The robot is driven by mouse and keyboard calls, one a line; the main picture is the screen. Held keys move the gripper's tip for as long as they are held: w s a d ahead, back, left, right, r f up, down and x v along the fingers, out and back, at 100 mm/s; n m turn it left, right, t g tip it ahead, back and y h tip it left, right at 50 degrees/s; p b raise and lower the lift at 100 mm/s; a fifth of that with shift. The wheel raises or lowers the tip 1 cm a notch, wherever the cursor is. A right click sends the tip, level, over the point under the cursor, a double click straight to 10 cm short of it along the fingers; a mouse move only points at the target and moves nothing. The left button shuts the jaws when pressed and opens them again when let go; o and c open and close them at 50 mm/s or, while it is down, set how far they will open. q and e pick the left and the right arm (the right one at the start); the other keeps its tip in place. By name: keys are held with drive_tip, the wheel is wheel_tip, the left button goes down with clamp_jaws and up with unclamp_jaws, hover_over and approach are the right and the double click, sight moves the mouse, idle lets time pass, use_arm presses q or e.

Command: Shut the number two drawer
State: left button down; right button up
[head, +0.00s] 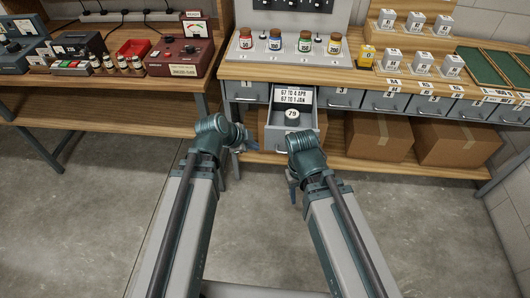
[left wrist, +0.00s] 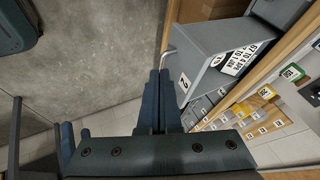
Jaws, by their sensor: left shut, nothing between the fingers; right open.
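The number two drawer (head: 305,138) stands pulled out of the row under the right bench, between drawers 1 and 3. A card with printed lines and a small round piece marked 79 (head: 292,115) are in it. In the left wrist view, its grey front with the 2 label (left wrist: 184,84) and pale handle (left wrist: 168,56) are close beside my left gripper (left wrist: 160,75). That gripper, also in the head view (head: 241,149), is shut and empty; whether it touches the drawer I cannot tell. My right gripper (head: 293,194) is open, nearer to me than the drawer.
Drawers 1 (head: 246,90) and 3 (head: 342,96) are shut on either side. Cardboard boxes (head: 378,138) stand on the lower shelf. Jars (head: 304,41) stand on the bench top above. A left bench (head: 120,86) holds instruments. The floor in front is clear.

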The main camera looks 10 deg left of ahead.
use_arm(q)
drive_tip(key=b, duration=0.9)
approach(267, 144)
drive_tip(key=s+d+f, duration=0.1)
drive_tip(key=d+f, duration=0.3)
drive_tip(key=f, duration=0.1)
drive_tip(key=w, duration=0.1)
drive_tip(key=w+p, duration=0.1)
drive_tip(key=shift+w+d+r, duration=0.1)
drive_tip(key=shift+w+r, duration=0.15)
drive_tip(key=shift+r, duration=0.15)
drive_tip(key=shift+w, duration=0.35)
drive_tip(key=w, duration=2.4)
drive_tip(key=shift+w, duration=0.3)
drive_tip(key=shift+s, duration=0.1)
